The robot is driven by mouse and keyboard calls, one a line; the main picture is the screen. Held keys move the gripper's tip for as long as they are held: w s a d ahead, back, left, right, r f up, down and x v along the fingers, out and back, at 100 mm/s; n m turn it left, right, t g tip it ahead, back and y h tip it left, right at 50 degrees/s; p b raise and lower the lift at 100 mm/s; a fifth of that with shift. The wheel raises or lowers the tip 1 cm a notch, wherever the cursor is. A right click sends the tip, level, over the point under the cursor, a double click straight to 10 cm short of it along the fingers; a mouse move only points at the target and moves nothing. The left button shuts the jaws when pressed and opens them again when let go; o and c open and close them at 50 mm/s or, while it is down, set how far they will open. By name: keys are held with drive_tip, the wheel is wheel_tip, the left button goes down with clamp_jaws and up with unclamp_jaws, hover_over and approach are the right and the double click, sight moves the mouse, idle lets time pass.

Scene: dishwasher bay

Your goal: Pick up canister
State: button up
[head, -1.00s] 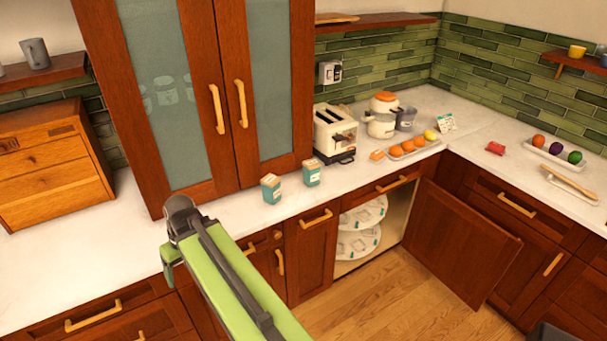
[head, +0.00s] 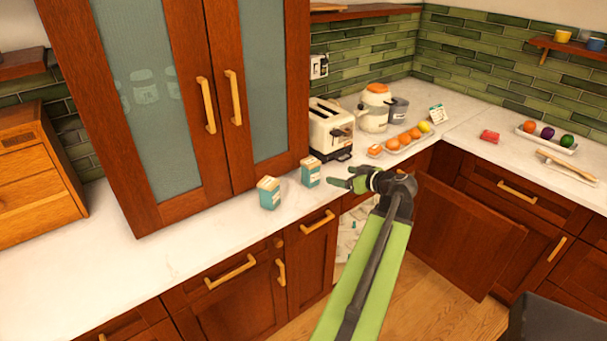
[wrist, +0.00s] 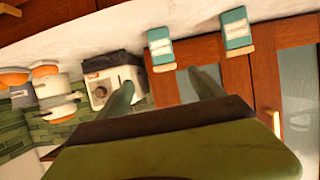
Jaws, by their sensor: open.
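Two small teal boxes with cream tops stand on the white counter. The left one (head: 269,193) and the right one (head: 311,172) also show in the wrist view, as one box (wrist: 237,30) and another box (wrist: 160,48). A grey labelled container (head: 398,110) stands farther back, beside a white pot with an orange lid (head: 375,106). I cannot tell for sure which is the canister. My gripper (head: 340,178) is open and empty, just right of the right teal box, its fingers pointing left. In the wrist view the fingers (wrist: 162,80) are apart, with nothing between them.
A tall glass-doored cabinet (head: 215,90) stands at the left. A lower cupboard door (head: 465,237) hangs open. The counter's front left is clear.

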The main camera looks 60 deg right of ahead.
drive_tip(key=b, duration=0.5)
approach(311, 161)
drive_tip(key=w+f, duration=0.1)
drive_tip(key=f, duration=0.1)
drive_tip(key=w+f, duration=0.1)
drive_tip(key=w+d+f, duration=0.1)
drive_tip(key=f, duration=0.1)
drive_tip(key=shift+w+d+f, duration=0.1)
drive_tip(key=shift+w+f, duration=0.2)
drive_tip(key=shift+f, duration=0.05)
drive_tip(key=shift+w, duration=0.25)
drive_tip(key=b+x, duration=0.1)
drive_tip(key=x, duration=0.4)
drive_tip(key=shift+w+d, duration=0.1)
drive_tip(key=shift+w, duration=0.05)
clamp_jaws()
drive_tip(key=shift+r+p, duration=0.3)
drive_tip(key=shift+r, duration=0.25)
wheel_tip(311, 161, up, 4)
drive_tip(key=p, duration=0.4)
drive_tip(key=shift+f, duration=0.1)
drive_tip(key=s+d+r+p, duration=0.6)
drive_tip(key=s+d, duration=0.1)
drive_tip(key=s, duration=0.2)
drive_tip(key=shift+d, duration=0.2)
drive_tip(key=shift+r, duration=0.1)
